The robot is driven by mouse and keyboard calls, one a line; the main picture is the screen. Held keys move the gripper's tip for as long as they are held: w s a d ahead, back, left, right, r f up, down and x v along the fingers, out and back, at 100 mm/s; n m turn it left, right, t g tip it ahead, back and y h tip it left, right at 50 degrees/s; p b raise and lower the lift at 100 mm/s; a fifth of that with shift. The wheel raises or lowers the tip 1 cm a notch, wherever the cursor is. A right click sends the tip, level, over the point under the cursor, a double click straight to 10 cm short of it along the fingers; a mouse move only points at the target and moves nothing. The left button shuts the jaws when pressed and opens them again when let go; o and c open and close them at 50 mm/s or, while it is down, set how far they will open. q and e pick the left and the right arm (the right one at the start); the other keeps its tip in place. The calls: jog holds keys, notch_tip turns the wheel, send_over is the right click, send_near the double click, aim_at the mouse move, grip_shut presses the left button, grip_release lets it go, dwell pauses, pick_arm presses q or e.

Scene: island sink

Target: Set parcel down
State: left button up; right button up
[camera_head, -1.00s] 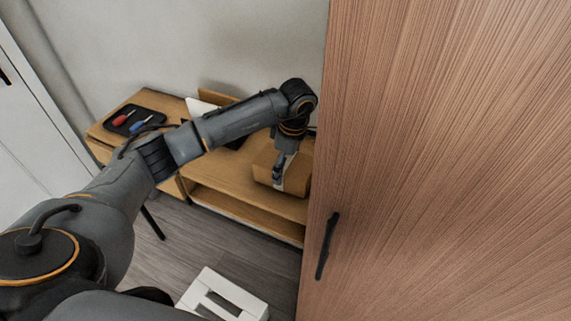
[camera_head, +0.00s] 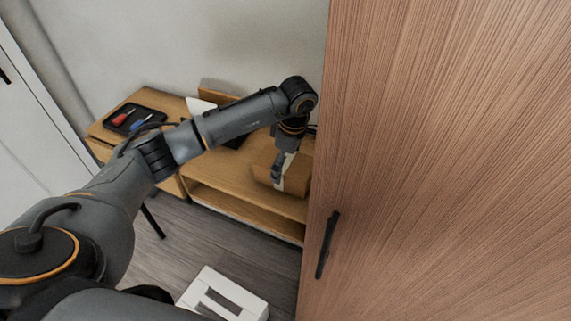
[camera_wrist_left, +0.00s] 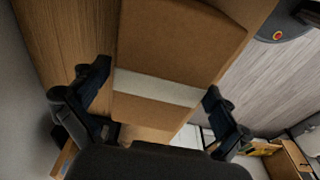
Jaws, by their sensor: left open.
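The parcel is a brown cardboard box (camera_head: 297,177) with a pale tape band. It rests on the low wooden bench (camera_head: 225,173) beside the tall wooden cabinet. My left gripper (camera_head: 279,172) is at the parcel, reaching down from above, and its jaws are open. In the left wrist view the parcel (camera_wrist_left: 180,50) fills the middle, between the two spread fingers (camera_wrist_left: 160,108). Gaps show between the fingers and the parcel's sides. The cabinet's edge hides the bench's right end. My right gripper is not in view.
The tall wooden cabinet (camera_head: 450,130) with a black handle (camera_head: 327,245) stands close on the right. A black tray (camera_head: 133,119) with red and blue handled tools lies on the bench's left part. A white object (camera_head: 222,294) is on the floor in front.

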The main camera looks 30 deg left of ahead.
aim_at(290, 163)
pick_arm(q)
notch_tip(290, 163, up, 11)
jog(key=d+b, duration=0.1)
jog(key=shift+d+r, duration=0.2)
jog(key=shift+f, duration=0.1)
dwell(0.4)
